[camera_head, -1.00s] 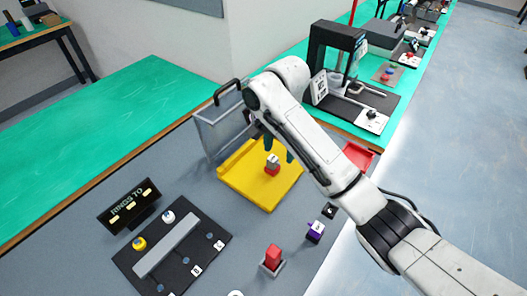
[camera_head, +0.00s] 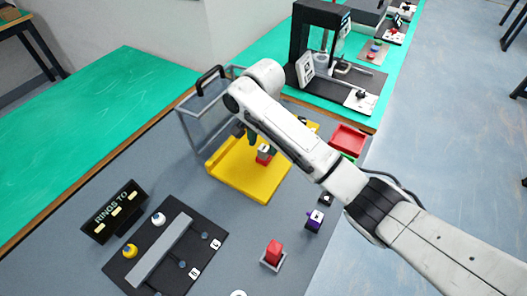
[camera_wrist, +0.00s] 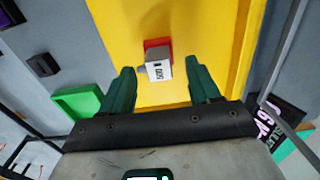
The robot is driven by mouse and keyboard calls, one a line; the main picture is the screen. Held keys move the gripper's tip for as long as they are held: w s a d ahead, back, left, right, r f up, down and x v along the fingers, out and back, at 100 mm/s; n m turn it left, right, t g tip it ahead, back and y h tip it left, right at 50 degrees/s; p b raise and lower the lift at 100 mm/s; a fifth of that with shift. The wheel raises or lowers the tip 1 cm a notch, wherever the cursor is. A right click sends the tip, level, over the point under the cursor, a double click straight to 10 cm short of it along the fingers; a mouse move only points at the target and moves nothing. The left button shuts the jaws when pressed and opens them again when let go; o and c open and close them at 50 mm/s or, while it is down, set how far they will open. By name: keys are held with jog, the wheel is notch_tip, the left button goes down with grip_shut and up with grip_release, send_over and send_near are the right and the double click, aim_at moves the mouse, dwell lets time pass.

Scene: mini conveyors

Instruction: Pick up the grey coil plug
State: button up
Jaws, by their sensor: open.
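The grey coil plug (camera_wrist: 158,69) is a small pale grey block with a dark printed label on its face. It sits against a red block (camera_wrist: 155,44) on the yellow tray (camera_wrist: 200,25). In the head view the red-and-grey piece (camera_head: 264,155) shows on the yellow tray (camera_head: 232,178), partly hidden by my fingers. My gripper (camera_wrist: 163,80) is open, its two dark green fingers apart with the plug between and slightly beyond their tips. It is not closed on anything. In the head view my gripper (camera_head: 254,142) is over the tray, partly hidden by my arm.
A clear-walled frame with a black handle (camera_head: 210,78) stands just behind the tray. A red bin (camera_head: 348,139) lies to the right. A purple block (camera_head: 314,220), a red block on a grey base (camera_head: 273,252) and a black board (camera_head: 125,265) stand nearer.

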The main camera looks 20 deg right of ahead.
aim_at(264, 148)
jog(key=shift+f, duration=1.6)
jog(key=c, duration=1.1)
jog(key=shift+c, duration=0.2)
jog(key=shift+r, duration=0.15)
